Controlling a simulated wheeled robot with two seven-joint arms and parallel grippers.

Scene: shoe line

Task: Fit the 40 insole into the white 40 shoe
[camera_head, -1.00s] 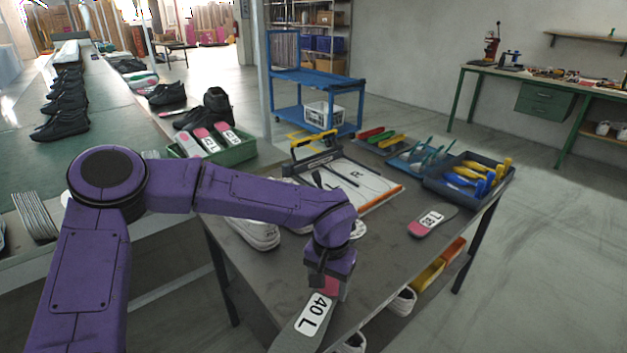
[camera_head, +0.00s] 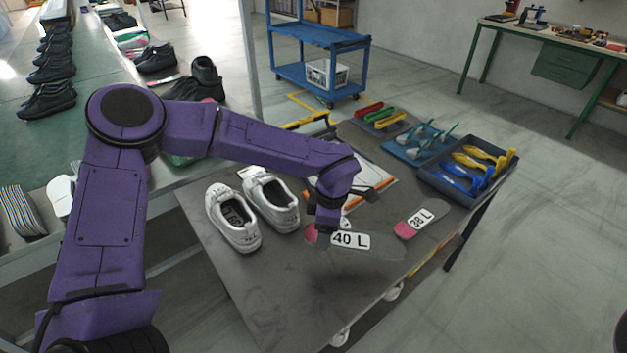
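A pair of white shoes stands on the dark table: the left one (camera_head: 233,218) with a dark marked inside, the right one (camera_head: 271,199) just beside it. My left gripper (camera_head: 319,233) is right of the shoes and appears shut on the pink heel end of the insole labelled 40 L (camera_head: 349,241). That insole points right, its grey front part blending with the tabletop. Another insole, labelled 38 L (camera_head: 422,217), lies on the table to the right. The gripper's fingertips are partly hidden.
A dark bin (camera_head: 467,190) of yellow- and blue-handled tools stands at the table's right end, with a blue tray (camera_head: 417,148) behind. A white board with an orange edge lies partly behind my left wrist. The table's front left is clear.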

